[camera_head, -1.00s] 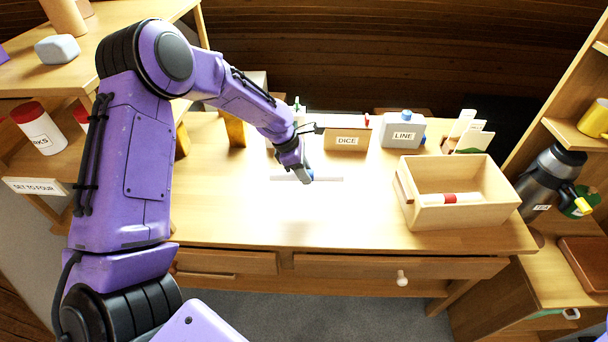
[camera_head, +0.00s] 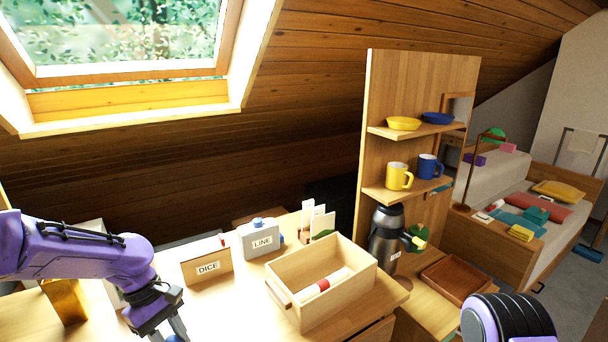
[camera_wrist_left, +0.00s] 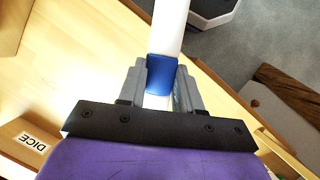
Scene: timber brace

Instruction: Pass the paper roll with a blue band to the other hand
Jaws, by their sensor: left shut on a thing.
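My left gripper (camera_wrist_left: 158,82) is shut on the paper roll with a blue band (camera_wrist_left: 170,28). The fingers close around the blue band, and the white part sticks out beyond them in the left wrist view. In the head view the left gripper (camera_head: 172,330) is at the bottom edge, over the desk, and only a bit of blue shows by the fingers; the rest of the roll is cut off. A part of my right arm shows at the bottom right of the head view, but its gripper is out of view.
A wooden box (camera_head: 349,297) on the desk holds a white roll with a red band (camera_head: 322,285). Behind stand the DICE box (camera_head: 207,267) and the LINE container (camera_head: 260,242). A shelf unit (camera_head: 378,120) with a flask (camera_head: 384,237) rises to the right, above a brown tray (camera_head: 455,280).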

